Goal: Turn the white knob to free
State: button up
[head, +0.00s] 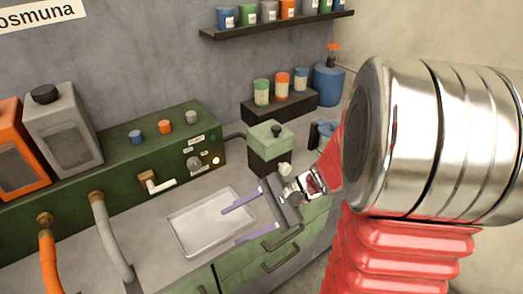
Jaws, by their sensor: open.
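A pale round knob (194,164) sits on the front of the green panel (110,160), beside a small lit lamp and below small label plates. Its marks are too small to read, so I cannot tell its setting. A white lever (160,184) on a brass fitting is on the same panel, to the left. I cannot tell for certain which one is the white knob. My gripper (229,227) is open and empty, its two purple fingers apart, pointing left over the right part of the metal tray. It is apart from the knob and the lever, below and right of the knob.
The shallow metal tray (182,240) lies on the counter in front of the panel. Orange (47,248) and grey (112,250) hoses hang at the left. My arm covers the right side.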

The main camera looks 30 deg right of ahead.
jog(key=w+d+f+m+t+y, duration=0.1)
jog(key=w+d+m+t, duration=0.3)
jog(key=d+m, duration=0.1)
jog(key=m+t+h, duration=0.9)
jog(key=m+t, duration=0.1)
jog(key=m, duration=0.5)
send_near(288, 172)
jog(key=s, duration=0.4)
jog(key=shift+w+d+r, duration=0.1)
jog(key=shift+w+a, duration=0.35)
jog(key=shift+w, duration=1.95)
jog(key=shift+w+a, duration=0.35)
jog(key=shift+w, duration=1.9)
jog(key=shift+w+a, duration=0.35)
jog(key=shift+w, duration=1.95)
jog(key=shift+c, duration=0.3)
jog(key=c, duration=1)
